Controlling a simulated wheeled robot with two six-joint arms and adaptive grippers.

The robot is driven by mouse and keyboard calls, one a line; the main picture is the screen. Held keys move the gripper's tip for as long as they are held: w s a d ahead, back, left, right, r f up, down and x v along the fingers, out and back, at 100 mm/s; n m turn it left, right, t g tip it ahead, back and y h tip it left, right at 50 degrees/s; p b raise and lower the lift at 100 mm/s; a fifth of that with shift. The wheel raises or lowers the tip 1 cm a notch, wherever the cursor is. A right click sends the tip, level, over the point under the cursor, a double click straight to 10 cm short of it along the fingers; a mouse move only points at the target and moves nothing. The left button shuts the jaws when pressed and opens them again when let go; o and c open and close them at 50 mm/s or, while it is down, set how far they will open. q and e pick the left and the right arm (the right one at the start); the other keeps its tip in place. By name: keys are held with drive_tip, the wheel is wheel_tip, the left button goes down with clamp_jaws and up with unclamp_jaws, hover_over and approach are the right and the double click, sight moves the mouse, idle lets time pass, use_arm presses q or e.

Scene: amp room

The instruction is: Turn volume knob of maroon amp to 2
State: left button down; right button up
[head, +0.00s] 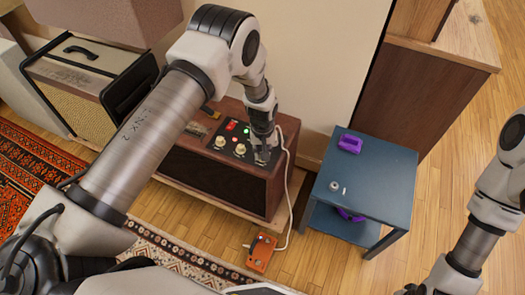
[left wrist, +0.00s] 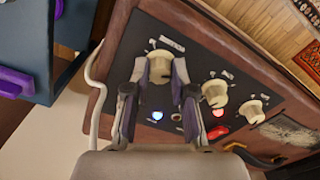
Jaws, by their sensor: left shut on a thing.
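The maroon amp (head: 225,180) is a reddish-brown wooden box with a black control panel on its top. My left gripper (head: 262,154) reaches down from above to the right end of that panel. In the left wrist view, its two fingers are shut on the sides of a cream volume knob (left wrist: 160,66), the knob nearest the panel's end. Two other cream knobs, a middle one (left wrist: 213,92) and a farther one (left wrist: 251,112), stand free beside it. The held knob's markings are too small to read.
A red switch (left wrist: 218,132) and a blue light (left wrist: 157,115) sit near the gripper. A white cable (head: 290,190) runs down to an orange pedal (head: 261,252) on the floor. A blue side table (head: 375,185) with a purple object (head: 350,143) stands right.

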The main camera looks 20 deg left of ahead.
use_arm(q)
drive_tip(key=m+p, duration=0.1)
drive_tip(key=m, duration=0.5)
drive_tip(key=shift+m, duration=0.4)
idle(0.3)
drive_tip(key=c, duration=1)
unclamp_jaws()
wheel_tip(320, 180, up, 12)
drive_tip(key=shift+f, duration=0.1)
